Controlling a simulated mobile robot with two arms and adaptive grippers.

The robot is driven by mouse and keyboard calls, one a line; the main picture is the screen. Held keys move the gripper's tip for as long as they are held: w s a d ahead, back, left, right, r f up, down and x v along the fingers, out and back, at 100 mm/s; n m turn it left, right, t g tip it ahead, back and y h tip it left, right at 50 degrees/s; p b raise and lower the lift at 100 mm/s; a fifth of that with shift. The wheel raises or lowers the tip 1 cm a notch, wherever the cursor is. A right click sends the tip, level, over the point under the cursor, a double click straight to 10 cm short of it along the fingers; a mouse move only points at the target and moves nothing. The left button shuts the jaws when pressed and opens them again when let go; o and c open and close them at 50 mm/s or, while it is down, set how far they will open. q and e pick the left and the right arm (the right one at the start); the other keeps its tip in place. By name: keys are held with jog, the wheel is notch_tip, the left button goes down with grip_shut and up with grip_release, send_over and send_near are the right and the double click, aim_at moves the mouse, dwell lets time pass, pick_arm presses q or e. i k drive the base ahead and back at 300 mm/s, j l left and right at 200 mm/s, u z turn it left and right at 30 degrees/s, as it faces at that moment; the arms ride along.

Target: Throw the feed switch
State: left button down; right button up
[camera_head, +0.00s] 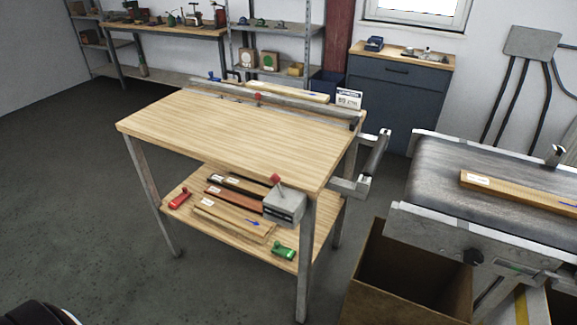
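A grey switch box (285,207) is at the front right corner of the wooden workbench, just below the tabletop edge. A short lever with a red knob (275,178) rises from its top and leans a little to the left. I take this for the feed switch; no label on it is readable. Neither of my grippers is in view, and nothing touches the lever.
Right are a conveyor (440,170) carrying a wooden board (520,190) and an open brown bin (365,300). The floor left is clear.

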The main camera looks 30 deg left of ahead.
aim_at(275, 178)
jog(key=j, duration=0.85)
jog(key=i+j, duration=0.1)
jog(key=j, duration=0.7)
